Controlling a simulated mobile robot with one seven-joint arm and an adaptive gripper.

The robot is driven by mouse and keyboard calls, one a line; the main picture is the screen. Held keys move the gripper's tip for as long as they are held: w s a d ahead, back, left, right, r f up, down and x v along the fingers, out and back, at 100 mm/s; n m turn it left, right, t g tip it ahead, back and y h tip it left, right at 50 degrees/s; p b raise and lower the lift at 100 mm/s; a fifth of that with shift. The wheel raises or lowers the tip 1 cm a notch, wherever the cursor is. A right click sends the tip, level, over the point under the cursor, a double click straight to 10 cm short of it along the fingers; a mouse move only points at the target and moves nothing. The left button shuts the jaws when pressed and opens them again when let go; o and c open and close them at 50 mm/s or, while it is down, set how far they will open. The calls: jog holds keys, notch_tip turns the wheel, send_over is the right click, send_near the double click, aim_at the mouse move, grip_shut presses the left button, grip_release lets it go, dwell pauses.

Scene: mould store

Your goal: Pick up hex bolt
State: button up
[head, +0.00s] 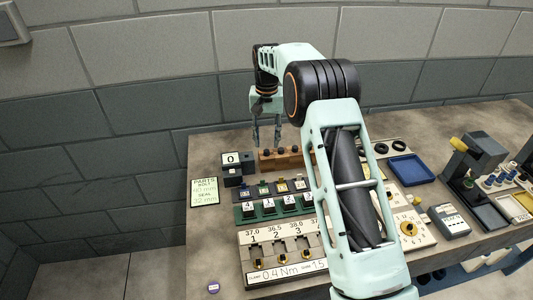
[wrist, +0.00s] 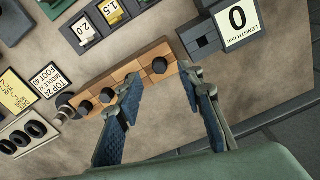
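The hex bolts are seen as black heads standing in a wooden block (wrist: 143,64). One black bolt head (wrist: 160,65) is near the block's right end in the wrist view, between my fingertips in the picture. Others (wrist: 107,95) sit to its left, one partly behind my left finger. In the head view the block (head: 290,161) lies at the back of the bench, with small dark heads on top. My gripper (head: 267,143) points down above the block's left end. It is open and empty in the wrist view (wrist: 162,76). The exact height gap is unclear.
A black device with a "0" length display (head: 231,158) stands left of the block. Rows of labelled parts (head: 270,207) lie in front. Black rings (head: 381,148) and a blue tray (head: 411,169) are to the right. My arm hides part of the bench.

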aim_at(267, 150)
jog(key=shift+f, duration=1.9)
grip_shut()
